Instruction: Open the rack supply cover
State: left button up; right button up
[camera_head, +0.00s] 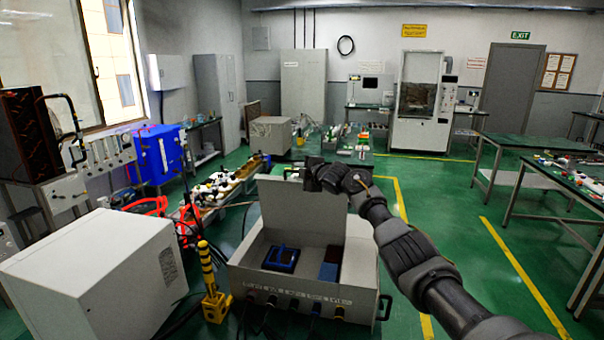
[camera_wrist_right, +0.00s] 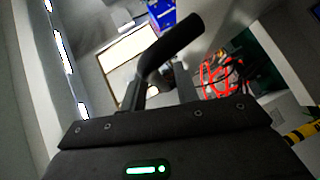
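The rack supply is a light grey box (camera_head: 250,283) on the floor in the lower middle of the head view. A blue-framed part (camera_head: 281,258) and a blue and dark red block (camera_head: 330,264) show inside. My right gripper (camera_head: 318,174) is at the cover's top edge. In the right wrist view its two fingers (camera_wrist_right: 159,95) stand apart, with a visible gap. A black bar handle (camera_wrist_right: 172,48) crosses at their tips; firm contact cannot be told. My left gripper is out of view.
A white cabinet (camera_head: 100,275) stands close on the left, with a yellow and black post (camera_head: 209,275) between it and the box. Red cables and a cluttered bench (camera_head: 225,190) lie behind. Green floor is free to the right, before the tables (camera_head: 545,180).

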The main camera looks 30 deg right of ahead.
jog(key=shift+s+d+f, duration=0.15)
jog(key=shift+s, duration=0.3)
jog(key=a+b+v, duration=0.1)
jog(key=b+v, duration=0.2)
jog(key=v, duration=0.7)
jog(key=shift+d+r, duration=0.2)
jog(key=shift+d, duration=0.25)
jog(key=shift+w, duration=0.1)
